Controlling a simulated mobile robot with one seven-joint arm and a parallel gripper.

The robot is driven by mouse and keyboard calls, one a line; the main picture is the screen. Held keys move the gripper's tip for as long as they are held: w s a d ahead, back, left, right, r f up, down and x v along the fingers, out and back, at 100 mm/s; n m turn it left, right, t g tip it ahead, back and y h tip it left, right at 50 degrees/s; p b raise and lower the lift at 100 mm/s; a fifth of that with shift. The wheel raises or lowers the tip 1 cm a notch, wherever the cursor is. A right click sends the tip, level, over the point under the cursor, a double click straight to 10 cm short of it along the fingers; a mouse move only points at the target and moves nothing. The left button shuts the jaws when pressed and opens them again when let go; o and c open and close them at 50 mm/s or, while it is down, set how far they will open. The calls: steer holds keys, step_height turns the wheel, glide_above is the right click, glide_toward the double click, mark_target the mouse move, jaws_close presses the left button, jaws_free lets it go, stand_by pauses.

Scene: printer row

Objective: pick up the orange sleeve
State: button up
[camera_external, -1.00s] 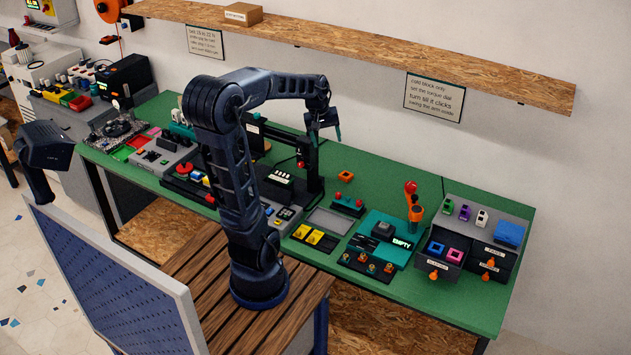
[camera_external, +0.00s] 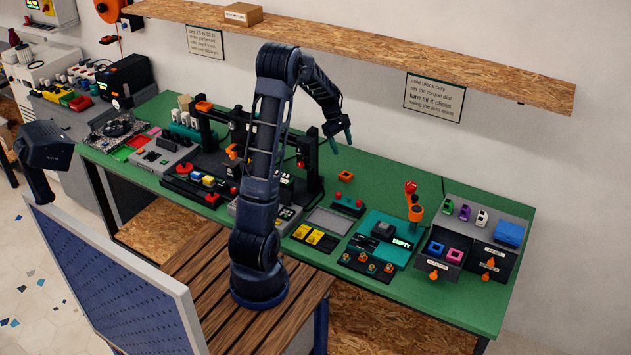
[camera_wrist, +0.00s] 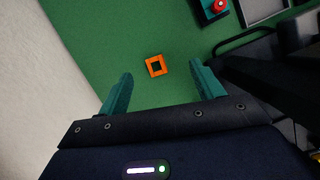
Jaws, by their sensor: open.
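The orange sleeve (camera_external: 345,175) is a small square ring with a dark hole, lying on the green bench top. In the wrist view the orange sleeve (camera_wrist: 156,66) lies beyond the fingertips, roughly between their lines and turned slightly. My gripper (camera_external: 342,142) hangs above the bench, up and slightly left of the sleeve in the external view. In the wrist view my gripper (camera_wrist: 158,82) has its two teal fingers wide apart with nothing between them. It does not touch the sleeve.
A grey tray (camera_external: 329,221) lies nearer. The shelf (camera_external: 370,45) runs along the wall above. The green surface right of the sleeve is clear.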

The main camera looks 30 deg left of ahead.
steer(key=w+a+f+n, duration=0.2)
steer(key=w+a+f, duration=0.15)
steer(key=f, duration=0.25)
glide_above(342, 173)
steer(key=shift+h, duration=0.3)
step_height(342, 173, down, 5)
steer(key=shift+s+f, duration=0.1)
steer(key=shift+f, duration=0.1)
steer(key=shift+a+x, duration=0.2)
steer(key=shift+x, duration=1.1)
steer(key=shift+a+x, duration=0.2)
steer(key=shift+x, duration=1.15)
steer(key=shift+f, duration=0.15)
steer(key=c, duration=1)
steer(key=shift+c, duration=0.2)
